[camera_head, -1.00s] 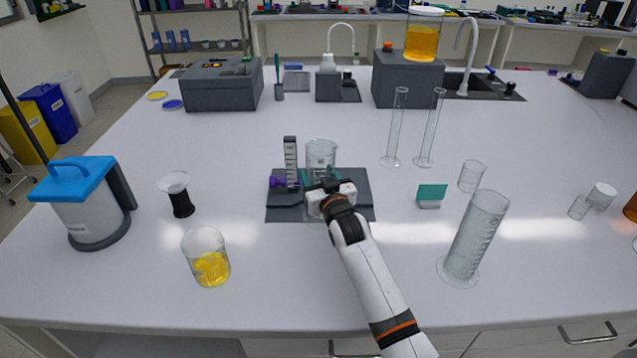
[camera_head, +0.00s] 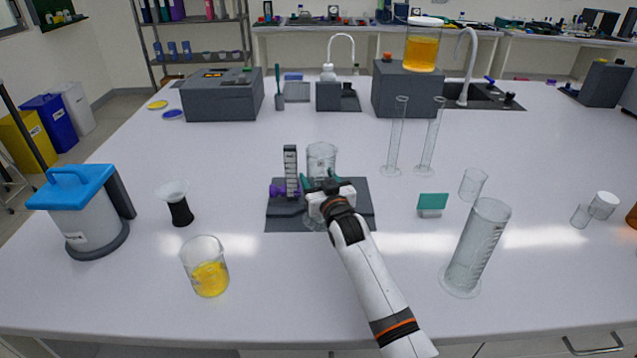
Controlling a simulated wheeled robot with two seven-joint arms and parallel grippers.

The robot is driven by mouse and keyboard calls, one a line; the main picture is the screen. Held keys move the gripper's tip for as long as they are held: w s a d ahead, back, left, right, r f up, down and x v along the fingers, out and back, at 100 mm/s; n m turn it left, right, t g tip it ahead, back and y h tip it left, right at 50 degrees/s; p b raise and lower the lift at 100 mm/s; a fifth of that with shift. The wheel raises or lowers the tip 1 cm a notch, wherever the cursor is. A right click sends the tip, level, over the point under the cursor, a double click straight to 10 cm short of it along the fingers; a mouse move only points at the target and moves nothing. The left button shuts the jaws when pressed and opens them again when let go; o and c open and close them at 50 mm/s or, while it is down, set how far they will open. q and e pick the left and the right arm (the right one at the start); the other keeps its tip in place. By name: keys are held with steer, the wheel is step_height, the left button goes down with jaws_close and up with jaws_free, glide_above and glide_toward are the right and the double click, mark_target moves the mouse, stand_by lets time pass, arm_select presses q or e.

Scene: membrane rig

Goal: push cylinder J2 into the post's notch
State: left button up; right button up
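The rig is a dark grey base plate (camera_head: 357,212) in the middle of the bench. An upright post (camera_head: 290,168) with a light scale stands on its left part, with a purple knob (camera_head: 278,191) beside its foot. A clear glass cylinder (camera_head: 321,158) stands upright just right of the post; its lower part is hidden by my gripper. I see no J2 label. My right gripper (camera_head: 319,182) is at the near side of this cylinder, low over the plate. Teal finger parts show near the glass, but their gap and any contact are unclear. My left gripper is not in view.
A beaker with yellow liquid (camera_head: 209,278) and a dark-waisted glass (camera_head: 180,207) stand left. A teal-topped block (camera_head: 432,203), a tall measuring cylinder (camera_head: 476,248) and slim cylinders (camera_head: 396,140) stand right. The bench beside the plate is free.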

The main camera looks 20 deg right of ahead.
steer(key=o, duration=1.2)
steer(key=shift+o, duration=0.2)
